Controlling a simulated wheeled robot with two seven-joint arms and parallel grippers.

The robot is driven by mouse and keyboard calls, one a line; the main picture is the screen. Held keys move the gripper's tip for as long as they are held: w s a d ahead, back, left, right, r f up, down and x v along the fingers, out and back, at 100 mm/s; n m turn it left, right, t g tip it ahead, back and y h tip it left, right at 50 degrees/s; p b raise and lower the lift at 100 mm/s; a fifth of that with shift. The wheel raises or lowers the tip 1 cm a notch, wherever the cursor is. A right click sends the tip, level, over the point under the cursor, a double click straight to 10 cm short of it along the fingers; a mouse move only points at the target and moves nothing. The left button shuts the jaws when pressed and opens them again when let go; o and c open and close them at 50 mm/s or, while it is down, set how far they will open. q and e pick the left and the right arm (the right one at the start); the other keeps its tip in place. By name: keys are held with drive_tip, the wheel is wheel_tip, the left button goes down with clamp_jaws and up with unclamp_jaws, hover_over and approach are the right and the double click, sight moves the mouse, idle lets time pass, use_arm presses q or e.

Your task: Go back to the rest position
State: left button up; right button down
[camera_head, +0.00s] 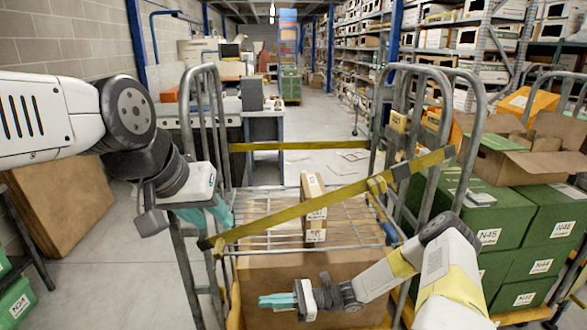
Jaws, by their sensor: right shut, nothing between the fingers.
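My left gripper (212,210), with teal fingers, is at the left post of a grey roll cart (188,110), just above the near end of a yellow strap (290,215). Whether its fingers are apart or closed, or touch the post or strap, is unclear. My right gripper (272,300) is shut and empty. Its teal fingers point left, in front of the large cardboard box (260,265) below the cart's wire shelf.
A small narrow carton (314,205) stands on the wire shelf (270,227). Green boxes (490,215) and an open carton (520,158) fill the right side. A desk (266,130) stands behind the cart.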

drive_tip(key=s+d+r+n+h, duration=0.2)
drive_tip(key=d+r+n+h, duration=0.45)
drive_tip(key=r, duration=0.45)
drive_tip(key=s+d+r+n+h, duration=0.1)
drive_tip(key=d+r+n+h, duration=0.5)
drive_tip(key=r, duration=0.5)
drive_tip(key=s+d+r+n+t+h, duration=0.1)
drive_tip(key=s+d+r+t, duration=0.3)
drive_tip(key=r, duration=0.4)
drive_tip(key=s+d+r+n+t+h, duration=0.2)
drive_tip(key=s+d+r+t+h, duration=0.1)
drive_tip(key=s+r, duration=0.4)
drive_tip(key=shift+d+r+t, duration=0.85)
drive_tip(key=shift+r+t, duration=0.05)
drive_tip(key=shift+t, duration=0.2)
drive_tip(key=shift+n+h, duration=0.25)
